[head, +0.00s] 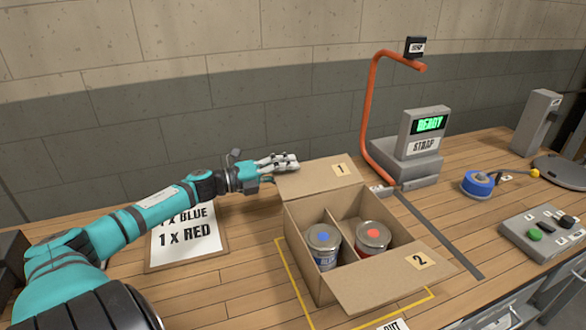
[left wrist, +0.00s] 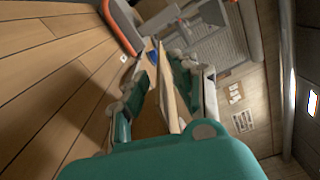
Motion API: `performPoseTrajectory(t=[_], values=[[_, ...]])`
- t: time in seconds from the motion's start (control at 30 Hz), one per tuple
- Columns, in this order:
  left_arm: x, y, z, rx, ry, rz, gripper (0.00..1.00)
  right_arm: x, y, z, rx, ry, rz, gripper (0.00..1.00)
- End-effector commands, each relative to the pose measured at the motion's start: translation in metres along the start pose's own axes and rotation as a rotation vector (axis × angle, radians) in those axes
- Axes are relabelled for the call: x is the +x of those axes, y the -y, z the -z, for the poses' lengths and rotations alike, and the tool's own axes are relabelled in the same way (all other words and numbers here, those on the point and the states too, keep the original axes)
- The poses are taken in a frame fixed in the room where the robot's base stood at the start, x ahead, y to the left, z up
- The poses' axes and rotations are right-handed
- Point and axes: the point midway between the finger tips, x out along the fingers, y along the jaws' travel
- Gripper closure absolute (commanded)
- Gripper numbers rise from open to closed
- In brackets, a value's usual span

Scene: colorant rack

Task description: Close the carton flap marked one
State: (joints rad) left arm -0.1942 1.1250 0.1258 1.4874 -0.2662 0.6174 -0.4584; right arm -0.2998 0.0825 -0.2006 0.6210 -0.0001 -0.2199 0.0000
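A brown open carton (head: 305,262) stands on the bench. Its flap marked one (head: 330,180) is folded outward at the back, and its flap marked two (head: 385,280) is folded outward at the front right. Inside, a can with a blue dot (head: 323,240) and a can with a red dot (head: 372,236) stand either side of a divider. My left gripper (head: 290,162) is at the far left corner of flap one. In the left wrist view a thin brown edge, apparently the flap (left wrist: 168,85), lies between its fingers; whether they pinch it is unclear. My right gripper is out of view.
An orange post (head: 366,110) and a grey strap machine (head: 407,160) reading READY stand behind right of the carton. A board reading BLUE and RED (head: 185,240) lies left. A blue tape roll (head: 478,183) and button box (head: 540,232) are right.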

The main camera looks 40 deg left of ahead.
Motion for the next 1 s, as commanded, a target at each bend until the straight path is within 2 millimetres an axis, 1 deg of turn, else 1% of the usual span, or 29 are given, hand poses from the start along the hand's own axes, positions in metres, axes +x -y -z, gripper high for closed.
performPoseTrajectory(t=[0.1,0.2,0.53,0.57,0.73,0.77,1.0], values=[[0.011,0.001,0.0,0.002,0.0,0.002,0.73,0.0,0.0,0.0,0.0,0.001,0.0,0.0],[0.015,0.001,0.0,0.002,0.0,0.001,0.73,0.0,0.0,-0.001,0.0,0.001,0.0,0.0],[0.017,0.0,0.0,0.001,-0.001,-0.001,0.73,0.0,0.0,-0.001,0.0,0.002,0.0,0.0],[0.017,0.0,0.0,0.001,-0.001,-0.001,0.76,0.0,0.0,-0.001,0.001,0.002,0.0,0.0],[0.017,0.0,0.0,0.001,-0.001,-0.001,0.98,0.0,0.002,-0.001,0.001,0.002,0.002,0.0],[0.017,0.0,0.0,0.001,-0.001,-0.001,1.0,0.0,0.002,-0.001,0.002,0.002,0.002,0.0],[0.017,0.0,0.0,0.001,-0.001,0.0,1.0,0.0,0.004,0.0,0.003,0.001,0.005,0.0]])
